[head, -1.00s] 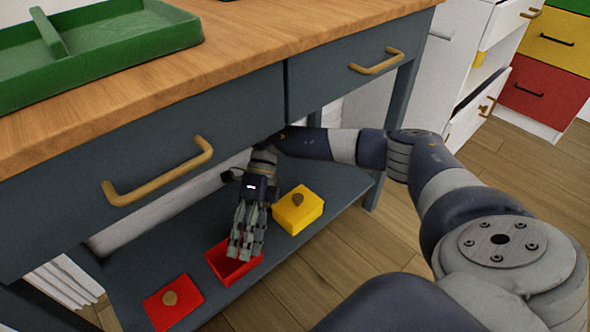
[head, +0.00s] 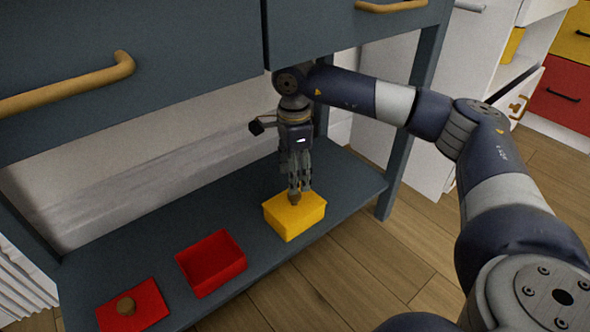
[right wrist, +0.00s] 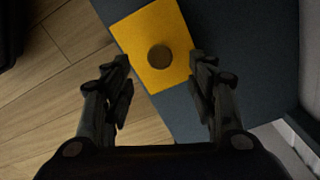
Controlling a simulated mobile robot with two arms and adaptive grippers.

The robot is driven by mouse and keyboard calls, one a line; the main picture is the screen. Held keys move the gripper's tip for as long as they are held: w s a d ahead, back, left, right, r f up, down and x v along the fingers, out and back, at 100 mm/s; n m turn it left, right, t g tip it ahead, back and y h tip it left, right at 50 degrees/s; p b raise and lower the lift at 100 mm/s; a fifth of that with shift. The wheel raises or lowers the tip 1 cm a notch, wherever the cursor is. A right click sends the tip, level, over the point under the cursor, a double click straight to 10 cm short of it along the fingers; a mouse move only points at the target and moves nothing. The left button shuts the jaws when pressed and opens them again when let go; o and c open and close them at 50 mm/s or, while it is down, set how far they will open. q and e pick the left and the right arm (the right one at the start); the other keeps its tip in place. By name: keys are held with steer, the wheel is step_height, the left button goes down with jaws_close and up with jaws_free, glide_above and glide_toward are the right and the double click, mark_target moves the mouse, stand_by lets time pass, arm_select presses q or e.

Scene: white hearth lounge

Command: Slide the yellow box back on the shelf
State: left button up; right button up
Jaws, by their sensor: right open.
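The yellow box (head: 294,218) with a round brown knob sits at the front edge of the lower grey-blue shelf (head: 130,252). In the right wrist view the yellow box (right wrist: 146,28) lies ahead between the fingers, with part of it over the shelf's edge beside the floor. My right gripper (head: 300,193) points down just above the box at its knob; its fingers are open on either side in the right wrist view (right wrist: 160,75). Whether they touch the box cannot be told. My left gripper is not in view.
An open red box (head: 212,264) and a red lid with a knob (head: 132,306) lie on the same shelf to the left. Drawers with wooden handles (head: 70,88) hang above the shelf. The shelf behind the yellow box is clear.

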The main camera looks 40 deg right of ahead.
step_height(320, 180, down, 8)
steer(key=b, duration=0.4)
steer(key=shift+r+b, duration=0.25)
steer(key=shift+b, duration=0.05)
steer(key=c, duration=1.2)
steer(key=shift+w+a+p, duration=0.15)
steer(key=shift+w+p, duration=0.25)
steer(key=shift+w, duration=1.1)
steer(key=shift+w+a+p, duration=0.1)
steer(key=shift+w+p, duration=0.3)
steer(key=shift+w, duration=1.05)
steer(key=shift+w+a+p, duration=0.2)
steer(key=shift+w+p, duration=0.15)
steer(key=shift+w, duration=2.65)
